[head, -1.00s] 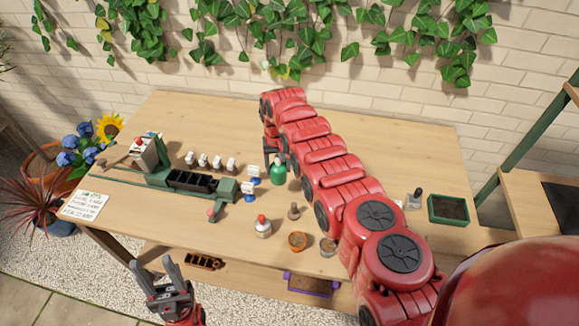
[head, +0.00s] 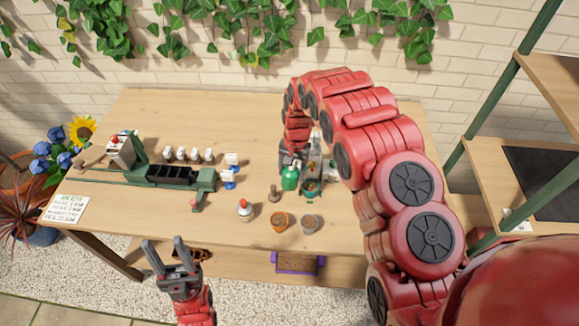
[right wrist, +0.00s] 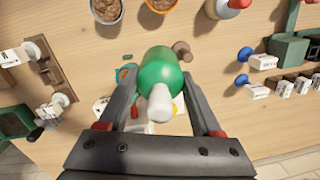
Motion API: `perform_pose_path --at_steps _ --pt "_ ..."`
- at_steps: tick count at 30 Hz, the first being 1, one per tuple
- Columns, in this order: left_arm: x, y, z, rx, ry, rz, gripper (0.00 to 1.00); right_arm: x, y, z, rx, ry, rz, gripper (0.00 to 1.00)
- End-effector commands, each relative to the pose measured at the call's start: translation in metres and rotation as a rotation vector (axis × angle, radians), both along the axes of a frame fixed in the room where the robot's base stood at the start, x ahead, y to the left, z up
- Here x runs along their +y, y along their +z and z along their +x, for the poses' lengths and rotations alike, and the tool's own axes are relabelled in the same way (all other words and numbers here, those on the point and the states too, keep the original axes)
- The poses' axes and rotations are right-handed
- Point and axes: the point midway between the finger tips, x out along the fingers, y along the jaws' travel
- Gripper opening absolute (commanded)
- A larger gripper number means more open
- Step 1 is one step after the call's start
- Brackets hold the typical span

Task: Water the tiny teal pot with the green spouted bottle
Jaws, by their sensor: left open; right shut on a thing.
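The green bottle (head: 290,178) is held in my right gripper, towards the right of the bench in the head view. In the right wrist view the bottle (right wrist: 158,72) sits between the two fingers of my right gripper (right wrist: 160,98), its pale spout facing the camera. The tiny teal pot (head: 311,188) is just right of the bottle in the head view. In the right wrist view only a bit of teal rim (right wrist: 125,72) shows beside the bottle. I cannot tell whether they touch. My left gripper (head: 165,243) is open and empty in front of the bench.
A terracotta pot (head: 281,222) and a grey pot (head: 310,223) stand near the front edge. A wooden tamper (head: 274,194) and a white red-capped bottle (head: 244,209) are to the left. A green rig with a black tray (head: 172,176) fills the left of the bench.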

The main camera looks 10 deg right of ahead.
Motion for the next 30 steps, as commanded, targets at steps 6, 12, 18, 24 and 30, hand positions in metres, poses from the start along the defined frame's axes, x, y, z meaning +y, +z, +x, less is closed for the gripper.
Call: perform_pose_path --at_steps 6,12,18,24,30 --pt "0.000 0.012 0.000 0.000 0.000 0.000 0.50 -0.006 -0.008 0.002 0.046 -0.006 0.200 0.19" --pt "0.000 -0.003 0.000 0.000 0.000 0.000 0.50 -0.007 -0.018 0.002 0.079 -0.003 0.327 0.18" --pt "0.000 -0.009 0.000 0.000 0.000 0.000 0.50 -0.007 -0.016 0.002 0.094 0.000 0.384 0.19" --pt "0.000 -0.009 0.000 0.000 0.000 0.000 0.50 -0.007 -0.014 0.002 0.095 0.001 0.392 0.19" --pt "0.000 -0.009 0.000 0.000 0.000 0.000 0.50 -0.007 -0.014 0.002 0.096 0.001 0.391 0.19"
